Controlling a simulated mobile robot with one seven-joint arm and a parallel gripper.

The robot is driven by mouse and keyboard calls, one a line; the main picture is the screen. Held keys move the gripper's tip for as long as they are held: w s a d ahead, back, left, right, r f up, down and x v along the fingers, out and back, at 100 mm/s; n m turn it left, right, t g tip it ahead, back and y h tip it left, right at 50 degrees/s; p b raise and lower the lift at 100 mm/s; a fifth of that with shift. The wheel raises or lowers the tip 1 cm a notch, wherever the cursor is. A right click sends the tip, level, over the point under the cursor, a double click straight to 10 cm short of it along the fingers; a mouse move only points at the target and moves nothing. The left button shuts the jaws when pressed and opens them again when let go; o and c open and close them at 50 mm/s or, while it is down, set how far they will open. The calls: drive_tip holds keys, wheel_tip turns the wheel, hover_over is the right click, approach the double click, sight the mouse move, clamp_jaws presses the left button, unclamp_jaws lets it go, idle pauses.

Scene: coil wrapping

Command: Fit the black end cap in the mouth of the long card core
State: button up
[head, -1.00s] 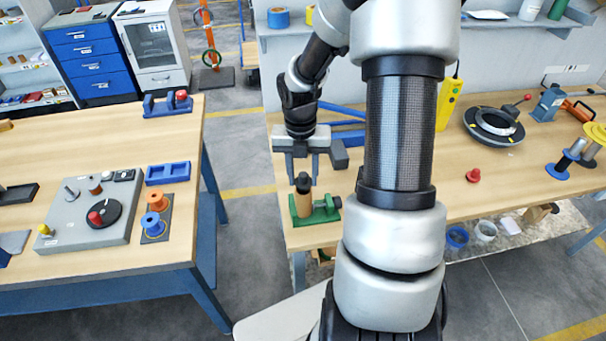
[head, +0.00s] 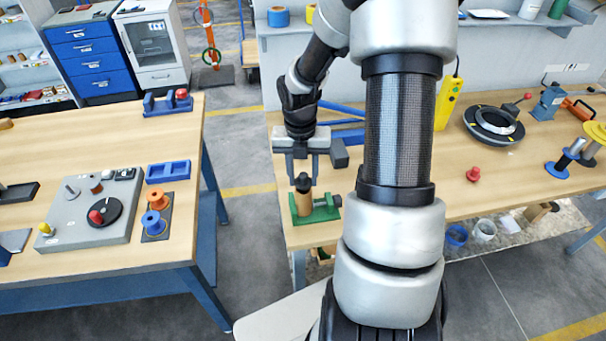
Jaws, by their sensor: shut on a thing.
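The tan card core (head: 304,204) stands upright in a green holder (head: 325,211) at the near left edge of the right-hand workbench. The black end cap (head: 303,183) shows as a dark piece at the top of the core. My gripper (head: 302,178) points straight down over the core, its fingers around the dark piece and shut on it. The core's mouth is hidden by the cap and fingers. I cannot tell whether the cap is seated in the mouth or only resting on it.
Blue bars (head: 345,135) lie behind my gripper. A red knob-like piece (head: 473,174) and a black ring (head: 494,124) are farther right on the bench. A floor gap separates the left table (head: 105,255). My arm hides the bench's middle.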

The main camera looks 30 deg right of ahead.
sight(300, 175)
drive_tip(key=shift+f+b, duration=0.35)
drive_tip(key=shift+f, duration=0.35)
drive_tip(key=o, duration=1.1)
wheel_tip(300, 175, up, 17)
drive_tip(key=p, duration=0.1)
drive_tip(key=shift+w+a+r, duration=0.15)
drive_tip(key=shift+a+r, duration=0.05)
drive_tip(key=shift+a, duration=0.05)
